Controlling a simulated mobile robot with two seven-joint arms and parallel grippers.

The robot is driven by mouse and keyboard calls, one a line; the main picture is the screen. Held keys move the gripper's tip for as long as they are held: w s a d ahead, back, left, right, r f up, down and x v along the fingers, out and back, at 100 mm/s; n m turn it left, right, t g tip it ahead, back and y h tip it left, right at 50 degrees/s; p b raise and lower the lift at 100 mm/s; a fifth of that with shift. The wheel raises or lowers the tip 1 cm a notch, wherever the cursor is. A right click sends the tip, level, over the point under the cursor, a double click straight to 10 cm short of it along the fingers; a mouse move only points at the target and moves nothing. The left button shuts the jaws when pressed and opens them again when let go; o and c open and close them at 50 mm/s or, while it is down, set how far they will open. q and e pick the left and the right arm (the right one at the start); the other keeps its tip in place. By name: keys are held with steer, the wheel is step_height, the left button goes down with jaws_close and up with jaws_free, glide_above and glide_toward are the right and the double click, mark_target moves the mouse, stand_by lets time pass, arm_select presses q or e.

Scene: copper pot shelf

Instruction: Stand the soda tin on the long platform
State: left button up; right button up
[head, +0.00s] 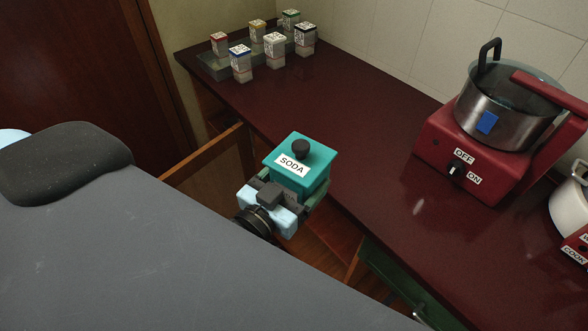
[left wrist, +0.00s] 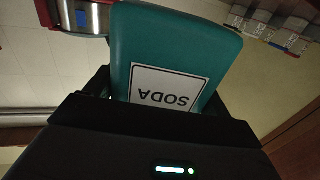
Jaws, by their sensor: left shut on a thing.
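The soda tin (head: 300,172) is a teal square tin with a white SODA label and a black knob on its lid. My left gripper (head: 292,186) is shut on its lower part and holds it nearly upright by the counter's front edge. In the left wrist view the tin (left wrist: 178,50) fills the middle, its label upside down, between the dark fingers. A low, long greenish platform (head: 211,68) lies at the counter's far left end, with several small labelled jars on or around it. The jars partly hide it. My right gripper is not in view.
The dark red counter (head: 345,120) is bare between the jars and the red cooker (head: 480,150) with its steel pot (head: 505,115). A white pot (head: 572,205) stands at the right edge. Small jars (head: 240,65) crowd the far left end. A tiled wall stands behind.

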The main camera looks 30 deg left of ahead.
arm_select(q)
steer(key=w+d+r+m+g+h, duration=0.3)
steer(key=d+r+m+h, duration=0.3)
steer(key=d, duration=0.6)
steer(key=shift+w+d+r+m+g+h, duration=0.2)
steer(key=shift+d+r+m+g+h, duration=0.3)
steer(key=shift+r+h, duration=1.15)
